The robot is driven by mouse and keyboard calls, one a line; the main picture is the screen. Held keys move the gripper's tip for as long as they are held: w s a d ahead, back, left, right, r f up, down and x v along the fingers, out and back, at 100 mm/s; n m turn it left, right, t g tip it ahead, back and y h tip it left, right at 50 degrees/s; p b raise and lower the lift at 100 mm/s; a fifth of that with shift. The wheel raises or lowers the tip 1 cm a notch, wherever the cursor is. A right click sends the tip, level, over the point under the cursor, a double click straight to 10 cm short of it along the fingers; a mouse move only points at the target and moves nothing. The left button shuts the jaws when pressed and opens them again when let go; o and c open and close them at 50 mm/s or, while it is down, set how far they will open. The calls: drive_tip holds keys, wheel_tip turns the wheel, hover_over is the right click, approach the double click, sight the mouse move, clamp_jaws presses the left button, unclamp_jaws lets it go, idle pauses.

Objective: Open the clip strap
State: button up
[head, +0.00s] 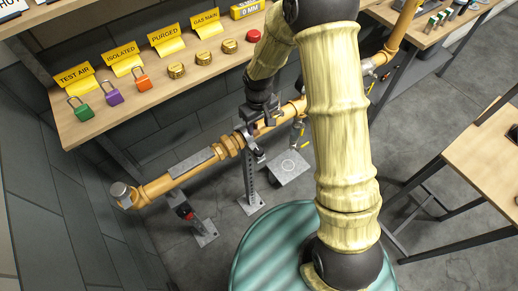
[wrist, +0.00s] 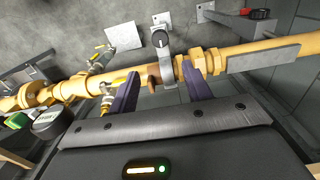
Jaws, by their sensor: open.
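My gripper (wrist: 160,88) is open, with one dark purple finger on each side of the strap and the fingertips close to the pipe. I cannot tell whether they touch it. In the head view my gripper (head: 262,112) is over the pipe near the top of a support post (head: 250,180); my arm and gripper partly hide the clip there.
A wooden shelf (head: 190,77) with padlocks, brass pieces and yellow signs runs behind the pipe. A yellow-handled valve (wrist: 106,88) and a round gauge (wrist: 47,122) are left of my gripper in the wrist view. A wooden table (head: 490,150) stands at right.

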sight(259, 150)
wheel_tip(259, 150, down, 16)
drive_tip(key=p, duration=0.3)
drive_tip(key=shift+f, duration=0.15)
idle(0.4)
clamp_jaws()
